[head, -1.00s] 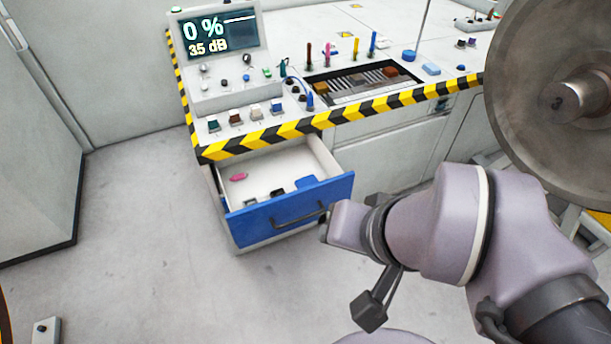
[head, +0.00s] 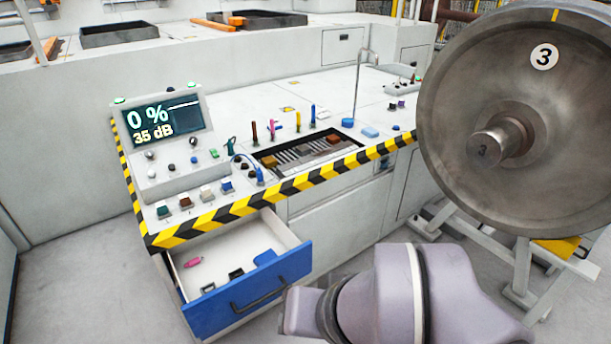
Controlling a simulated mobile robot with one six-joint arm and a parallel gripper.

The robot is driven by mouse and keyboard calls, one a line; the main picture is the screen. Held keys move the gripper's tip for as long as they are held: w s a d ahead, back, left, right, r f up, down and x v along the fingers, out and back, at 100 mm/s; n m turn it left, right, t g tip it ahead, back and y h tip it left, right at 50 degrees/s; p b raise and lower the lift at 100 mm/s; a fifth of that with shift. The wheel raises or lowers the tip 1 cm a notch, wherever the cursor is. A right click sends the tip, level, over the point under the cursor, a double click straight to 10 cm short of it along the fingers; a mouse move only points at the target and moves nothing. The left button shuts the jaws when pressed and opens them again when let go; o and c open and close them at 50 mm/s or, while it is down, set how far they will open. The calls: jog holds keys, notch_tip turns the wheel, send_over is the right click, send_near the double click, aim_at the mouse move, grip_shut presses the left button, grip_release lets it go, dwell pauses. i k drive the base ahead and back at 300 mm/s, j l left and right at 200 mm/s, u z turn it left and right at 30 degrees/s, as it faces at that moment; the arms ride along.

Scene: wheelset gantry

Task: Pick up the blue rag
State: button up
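Several blue things could be the rag, and I cannot tell for certain which it is. A blue flat piece (head: 265,257) lies in the open drawer, against the inside of its blue front. A light blue flat pad (head: 370,132) lies on the bench top, beside a round blue item (head: 348,122). The open drawer (head: 250,295) sits under the left end of the bench. Links of my arm show at the bottom right, in front of and to the right of the drawer. My gripper is out of view below the frame.
A large steel wheel (head: 470,85) marked 3 stands at the right on a white frame. The bench edge has a yellow-black stripe (head: 290,188). A pink item (head: 193,262) and small dark items lie in the drawer. Grey floor (head: 95,295) is free at the left.

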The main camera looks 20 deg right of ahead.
aim_at(270, 254)
jog(key=i+j+z, duration=0.35)
jog(key=i+j, duration=0.15)
jog(key=i+j+z, duration=0.35)
jog(key=i+j, duration=0.25)
jog(key=j, duration=0.1)
